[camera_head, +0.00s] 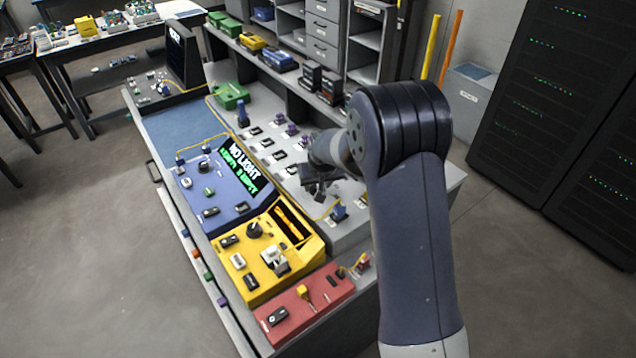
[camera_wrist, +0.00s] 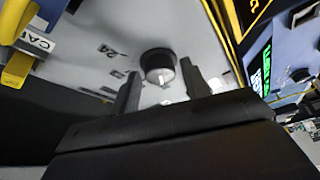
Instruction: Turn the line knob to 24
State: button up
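A dark round knob (camera_wrist: 157,62) with a white pointer mark stands on a pale panel in the wrist view. The pointer points roughly toward the bottom of that picture, away from the printed 24 (camera_wrist: 112,51) at the knob's left. My gripper (camera_wrist: 160,80) is open, one finger low on each side of the knob, with no clear grip on it. In the head view my gripper (camera_head: 316,187) is over the grey bench panel, right of the blue tester, and I cannot make out the knob there.
The blue tester's screen (camera_head: 238,166) reads NO LIGHT. A yellow splicer (camera_head: 222,262) and a red box (camera_head: 317,302) stand in front. A yellow cable part (camera_wrist: 18,68) is at the wrist view's left. Grey drawers and shelves (camera_head: 322,38) rise behind.

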jog(key=c, duration=0.7)
